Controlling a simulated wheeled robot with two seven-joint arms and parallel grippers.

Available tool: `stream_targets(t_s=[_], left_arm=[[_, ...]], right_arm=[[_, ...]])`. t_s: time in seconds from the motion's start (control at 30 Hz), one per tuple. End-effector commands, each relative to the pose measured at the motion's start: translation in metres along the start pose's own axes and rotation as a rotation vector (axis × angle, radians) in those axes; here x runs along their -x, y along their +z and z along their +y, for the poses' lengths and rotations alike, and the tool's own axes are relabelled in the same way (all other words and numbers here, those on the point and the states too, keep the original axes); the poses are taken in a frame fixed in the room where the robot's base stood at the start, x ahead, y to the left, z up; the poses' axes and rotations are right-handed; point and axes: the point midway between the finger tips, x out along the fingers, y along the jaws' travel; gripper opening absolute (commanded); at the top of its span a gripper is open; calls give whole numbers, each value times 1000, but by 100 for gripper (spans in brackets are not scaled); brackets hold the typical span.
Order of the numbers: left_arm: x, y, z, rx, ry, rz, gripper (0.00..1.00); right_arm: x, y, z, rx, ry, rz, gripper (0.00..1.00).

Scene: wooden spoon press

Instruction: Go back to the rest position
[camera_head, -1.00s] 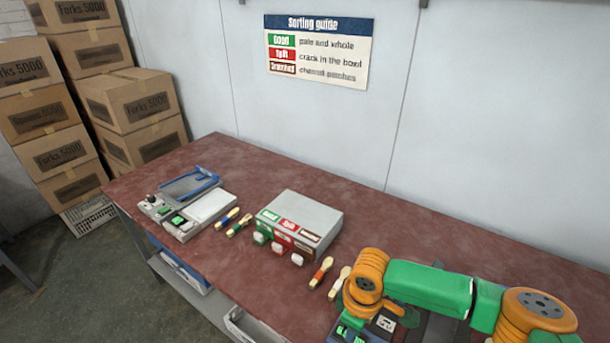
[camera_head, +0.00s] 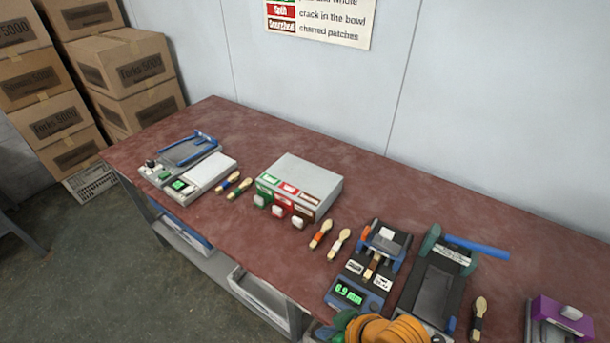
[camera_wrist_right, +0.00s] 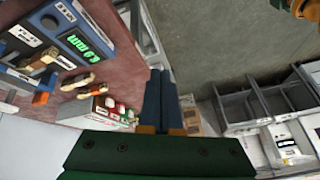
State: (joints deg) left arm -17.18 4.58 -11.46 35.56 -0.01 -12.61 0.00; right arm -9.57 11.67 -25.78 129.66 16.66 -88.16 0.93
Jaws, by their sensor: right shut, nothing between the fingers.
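My right gripper (camera_wrist_right: 161,80) shows in the right wrist view with its two dark blue fingers together and nothing between them. It hangs past the front edge of the red-brown workbench (camera_wrist_right: 122,50), over the floor side. In the head view only part of my right arm (camera_head: 390,330), orange and green, shows at the bottom edge. My left gripper is in neither view.
On the bench (camera_head: 230,130) stand a blue-handled device (camera_head: 190,150), a grey sorting box (camera_head: 310,175), a gauge reading 0.9 mm (camera_head: 350,294), a blue-levered press (camera_head: 440,270) and a purple device (camera_head: 562,314).

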Motion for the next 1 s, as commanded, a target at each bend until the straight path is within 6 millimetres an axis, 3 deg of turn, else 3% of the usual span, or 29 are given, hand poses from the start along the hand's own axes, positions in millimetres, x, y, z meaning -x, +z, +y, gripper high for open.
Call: stream_targets(t_s=[0.2, 0.33, 0.47, 0.67, 0.83, 0.9, 1.0], left_arm=[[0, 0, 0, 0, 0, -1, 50], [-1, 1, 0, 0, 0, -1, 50], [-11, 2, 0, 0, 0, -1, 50], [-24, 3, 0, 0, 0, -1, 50], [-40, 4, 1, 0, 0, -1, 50], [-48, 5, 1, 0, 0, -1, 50], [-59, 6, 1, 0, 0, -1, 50]], right_arm=[[28, 71, 54, -241, 230, -85, 0], [46, 113, 77, -330, 355, -157, 0], [-3, 128, 86, -324, 338, -177, 0], [-71, 169, 95, -323, 321, -216, 0], [-136, 231, 96, -323, 305, -266, 0], [-163, 268, 92, -321, 297, -292, 0], [-188, 323, 83, -319, 286, -327, 0]])
